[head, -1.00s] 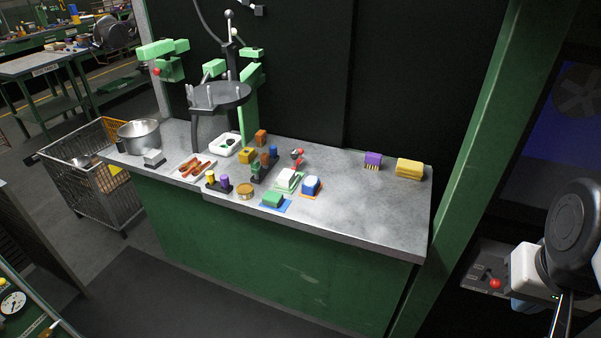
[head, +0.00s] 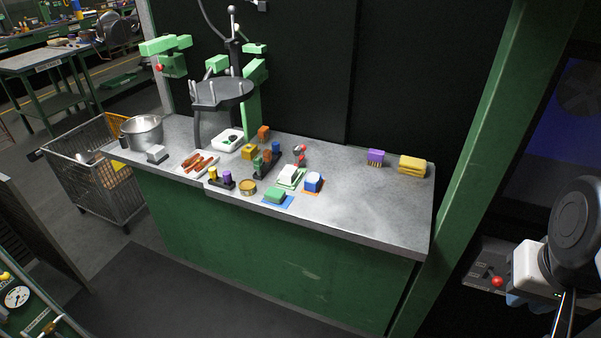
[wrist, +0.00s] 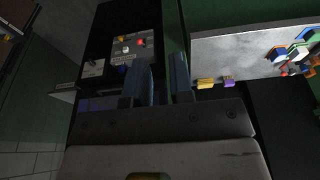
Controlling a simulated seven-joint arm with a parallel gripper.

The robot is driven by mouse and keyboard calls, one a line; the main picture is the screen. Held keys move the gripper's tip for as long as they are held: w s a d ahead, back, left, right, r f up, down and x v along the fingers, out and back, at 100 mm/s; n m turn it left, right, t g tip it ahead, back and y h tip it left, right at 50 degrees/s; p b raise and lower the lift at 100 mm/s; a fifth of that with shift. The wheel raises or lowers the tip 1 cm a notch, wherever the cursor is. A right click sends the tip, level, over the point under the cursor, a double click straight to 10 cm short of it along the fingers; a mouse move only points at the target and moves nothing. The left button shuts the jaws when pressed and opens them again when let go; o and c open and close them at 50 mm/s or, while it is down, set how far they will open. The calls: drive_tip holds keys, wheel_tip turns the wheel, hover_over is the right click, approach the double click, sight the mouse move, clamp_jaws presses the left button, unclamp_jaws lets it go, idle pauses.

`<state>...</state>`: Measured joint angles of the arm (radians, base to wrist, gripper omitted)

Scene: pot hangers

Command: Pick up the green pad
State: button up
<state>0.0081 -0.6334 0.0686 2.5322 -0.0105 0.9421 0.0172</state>
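The green pad (head: 275,195) is a small green block lying on a blue square near the front edge of the grey counter. Small coloured items show at the right edge of the wrist view, too small to tell the pad apart.
A blue-and-white block (head: 313,182) and a round tin (head: 248,187) flank the pad. A purple brush (head: 375,157) and yellow sponges (head: 412,166) lie at the counter's right. The counter (head: 365,205) is clear in between. A green post (head: 485,130) stands between counter and arm.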

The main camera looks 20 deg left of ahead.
drive_tip(key=o, duration=1.1)
drive_tip(key=shift+w, duration=0.1)
drive_tip(key=w+a+r+n, duration=0.1)
drive_tip(key=w+a+n, duration=0.2)
drive_tip(key=w+a, duration=0.3)
drive_tip(key=w+a+r+n, duration=0.1)
drive_tip(key=w+a+n, duration=0.15)
drive_tip(key=w, duration=0.65)
drive_tip(key=n+g, duration=0.3)
drive_tip(key=n, duration=1)
hover_over(275, 192)
drive_tip(key=shift+m, duration=0.25)
wheel_tip(275, 192, down, 23)
drive_tip(key=shift+d+r, duration=0.1)
drive_tip(key=shift+d, duration=0.05)
drive_tip(key=shift+a, duration=0.25)
